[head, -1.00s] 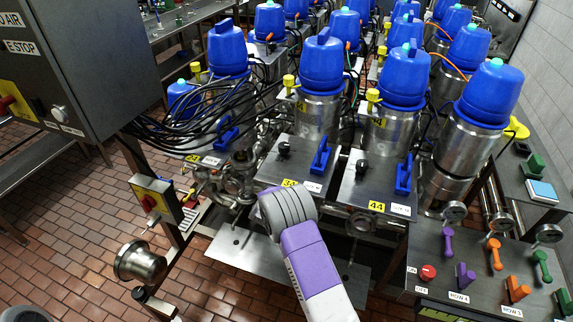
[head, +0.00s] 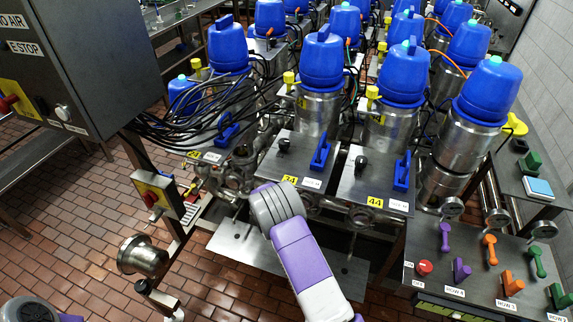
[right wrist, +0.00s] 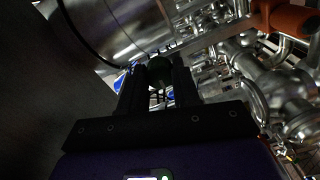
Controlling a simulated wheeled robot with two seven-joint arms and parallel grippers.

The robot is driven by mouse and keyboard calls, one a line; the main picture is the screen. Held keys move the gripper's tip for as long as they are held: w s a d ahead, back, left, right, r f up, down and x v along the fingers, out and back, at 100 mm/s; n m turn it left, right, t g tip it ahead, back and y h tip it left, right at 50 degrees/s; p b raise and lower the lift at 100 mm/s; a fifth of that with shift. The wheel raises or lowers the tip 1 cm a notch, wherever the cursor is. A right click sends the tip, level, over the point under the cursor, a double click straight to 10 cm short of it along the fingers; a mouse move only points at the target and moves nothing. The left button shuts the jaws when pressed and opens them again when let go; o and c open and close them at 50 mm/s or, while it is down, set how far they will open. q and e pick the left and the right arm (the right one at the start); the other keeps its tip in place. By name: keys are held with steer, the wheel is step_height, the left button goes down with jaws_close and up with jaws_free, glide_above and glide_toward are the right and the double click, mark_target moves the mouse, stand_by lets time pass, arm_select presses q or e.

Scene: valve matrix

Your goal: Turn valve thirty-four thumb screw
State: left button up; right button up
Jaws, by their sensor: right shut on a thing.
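Valve thirty-four's dark panel (head: 294,162) carries a yellow 34 label (head: 289,179), a black knob (head: 284,145) and a blue lever (head: 320,152). Above it stands a steel cylinder with a blue cap (head: 322,65). My right wrist is just in front of and below this panel's front edge. It hides my right gripper in the head view. In the right wrist view my right gripper (right wrist: 158,90) is shut on a small dark greenish round knob (right wrist: 160,68) held between its fingertips. I cannot read any label there. My left gripper is not in view.
Valve forty-four's panel (head: 375,185) is close on the right. A control panel (head: 470,265) with coloured handles stands at the lower right. A dark electrical cabinet (head: 75,60) and a steel cup (head: 142,256) are on the left. A large steel cylinder (right wrist: 115,28) is close above the right gripper.

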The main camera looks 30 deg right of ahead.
steer(key=o, duration=1.1)
steer(key=shift+c, duration=0.2)
steer(key=v, duration=0.7)
steer(key=shift+s+a, duration=0.2)
steer(key=s+a+f+m+g+y+b, duration=0.1)
steer(key=s+a+f+y, duration=0.15)
steer(key=f, duration=0.45)
steer(key=s+a+f+m+g+y, duration=0.1)
steer(key=s+a+f+y, duration=0.1)
steer(key=s+f+y, duration=0.35)
steer(key=s+a+f+m+g+y+b, duration=0.1)
steer(key=s+a+f+g, duration=0.15)
steer(key=f, duration=0.65)
steer(key=s+a+f+m+g+y+b, duration=0.1)
steer(key=s+a+f+m+g+y, duration=0.1)
steer(key=s+a, duration=0.6)
steer(key=s+a+f+m+g+y+b, duration=0.1)
steer(key=s+a+y, duration=0.6)
steer(key=s, duration=0.7)
step_height(320, 180, down, 2)
steer(key=a+m+g, duration=0.1)
steer(key=g, duration=0.2)
steer(key=shift+s+g, duration=0.3)
steer(key=shift+g, duration=0.05)
